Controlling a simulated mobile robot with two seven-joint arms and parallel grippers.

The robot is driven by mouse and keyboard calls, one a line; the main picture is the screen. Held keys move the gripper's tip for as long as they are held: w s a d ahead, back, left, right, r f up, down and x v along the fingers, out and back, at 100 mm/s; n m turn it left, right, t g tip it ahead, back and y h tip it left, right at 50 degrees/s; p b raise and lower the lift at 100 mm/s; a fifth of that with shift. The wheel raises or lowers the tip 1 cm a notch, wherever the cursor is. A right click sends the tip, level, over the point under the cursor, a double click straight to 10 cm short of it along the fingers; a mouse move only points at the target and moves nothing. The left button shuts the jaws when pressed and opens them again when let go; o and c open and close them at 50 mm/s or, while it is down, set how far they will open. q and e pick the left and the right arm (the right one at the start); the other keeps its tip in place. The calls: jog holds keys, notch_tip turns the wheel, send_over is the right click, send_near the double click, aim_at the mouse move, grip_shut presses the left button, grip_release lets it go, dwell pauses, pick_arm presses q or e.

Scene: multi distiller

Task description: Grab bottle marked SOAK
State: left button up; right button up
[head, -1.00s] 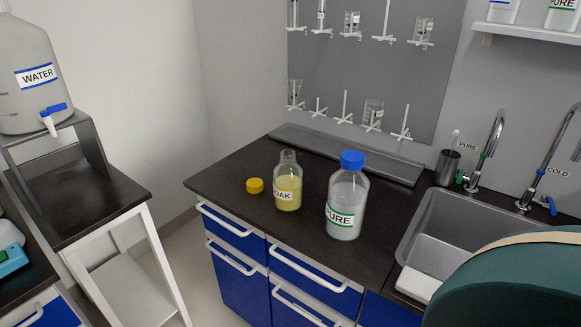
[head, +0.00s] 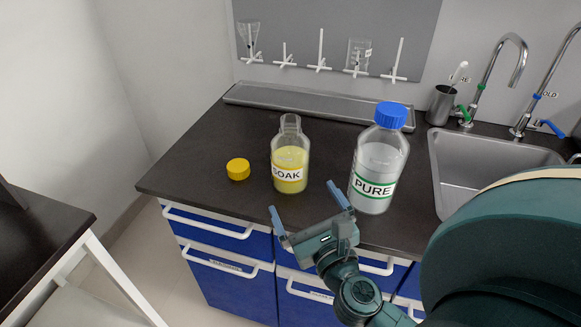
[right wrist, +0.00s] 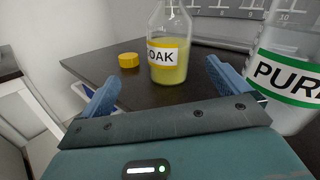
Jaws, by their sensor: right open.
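The SOAK bottle (head: 290,160) is clear with an open neck, holds yellow liquid and stands upright on the dark counter. In the right wrist view the SOAK bottle (right wrist: 169,50) stands ahead, between the two finger directions. Its yellow cap (head: 238,169) lies on the counter to its left, also in the right wrist view (right wrist: 129,60). My right gripper (head: 306,201) is open and empty, just in front of the bottle at the counter's front edge, not touching it. My left gripper is not in view.
A larger PURE bottle (head: 377,165) with a blue cap stands close to the right of the SOAK bottle. A sink (head: 480,170) is at the right. A grey tray (head: 300,104) lies along the wall.

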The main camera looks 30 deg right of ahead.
aim_at(297, 176)
jog(key=m, duration=0.1)
jog(key=d+m, duration=0.1)
jog(key=shift+w+d+f+m+g+h, duration=0.1)
jog(key=shift+w+f+m+g+h, duration=0.2)
jog(key=shift+f+m+g+h, duration=0.1)
jog(key=p+x, duration=0.1)
jog(key=x, duration=0.5)
jog(key=shift+w+d, duration=0.2)
jog(key=shift+w, duration=0.1)
jog(key=shift+p+x, duration=0.45)
jog(key=shift+x, duration=2.6)
jog(key=shift+c, duration=0.2)
jog(key=c, duration=1.5)
jog(key=shift+r, duration=0.15)
jog(key=shift+c, duration=0.2)
